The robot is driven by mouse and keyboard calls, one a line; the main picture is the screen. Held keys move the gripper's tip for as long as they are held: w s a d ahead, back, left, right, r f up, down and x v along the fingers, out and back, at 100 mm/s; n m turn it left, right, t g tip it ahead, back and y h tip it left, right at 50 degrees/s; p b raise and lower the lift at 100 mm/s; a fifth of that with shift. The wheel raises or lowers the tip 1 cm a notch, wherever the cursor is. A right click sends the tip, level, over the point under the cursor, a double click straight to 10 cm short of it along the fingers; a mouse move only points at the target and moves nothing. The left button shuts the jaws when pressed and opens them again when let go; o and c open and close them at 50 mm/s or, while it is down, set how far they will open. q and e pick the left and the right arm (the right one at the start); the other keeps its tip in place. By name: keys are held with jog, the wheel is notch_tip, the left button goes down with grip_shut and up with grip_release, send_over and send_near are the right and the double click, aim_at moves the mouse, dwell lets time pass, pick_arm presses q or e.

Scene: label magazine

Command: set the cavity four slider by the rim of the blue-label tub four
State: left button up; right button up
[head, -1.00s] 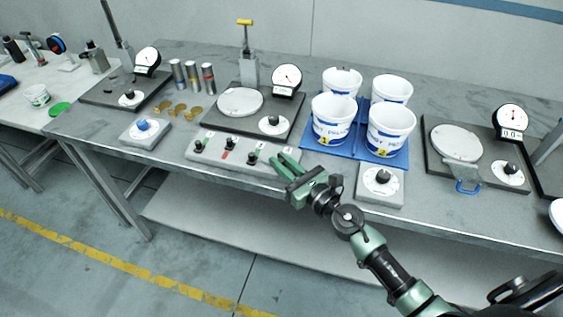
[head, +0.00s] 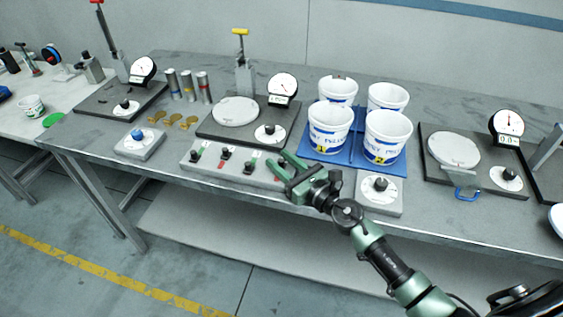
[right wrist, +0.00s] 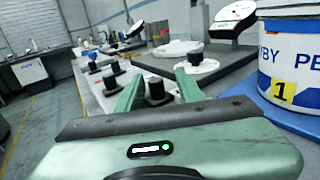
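The slider panel (head: 212,172) is a grey block on the bench front with several black knobs. In the right wrist view a black knob (right wrist: 157,91) stands upright between my two green fingers, with gaps at both sides. My right gripper (head: 277,160) is open over the panel's right end, hiding that knob in the head view. Four white tubs with blue print stand on a blue tray (head: 352,157). The front ones are tub 1 (head: 328,128) and tub 2 (head: 386,136); the rear tubs (head: 337,89) and (head: 388,97) show no readable number. My left gripper is not in view.
A dial box (head: 379,193) sits just right of my right gripper. Behind the panel is a dark base with a round plate (head: 236,111) and gauge (head: 282,86). Another gauge station (head: 453,150) stands right.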

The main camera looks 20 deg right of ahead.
aim_at(284, 165)
jog(key=b+v, duration=0.1)
jog(key=v, duration=0.6)
jog(key=shift+f, duration=0.15)
jog(key=shift+s+d+b, duration=0.15)
jog(key=shift+s+b, duration=0.2)
jog(key=shift+s, duration=0.05)
jog(key=shift+r, duration=0.25)
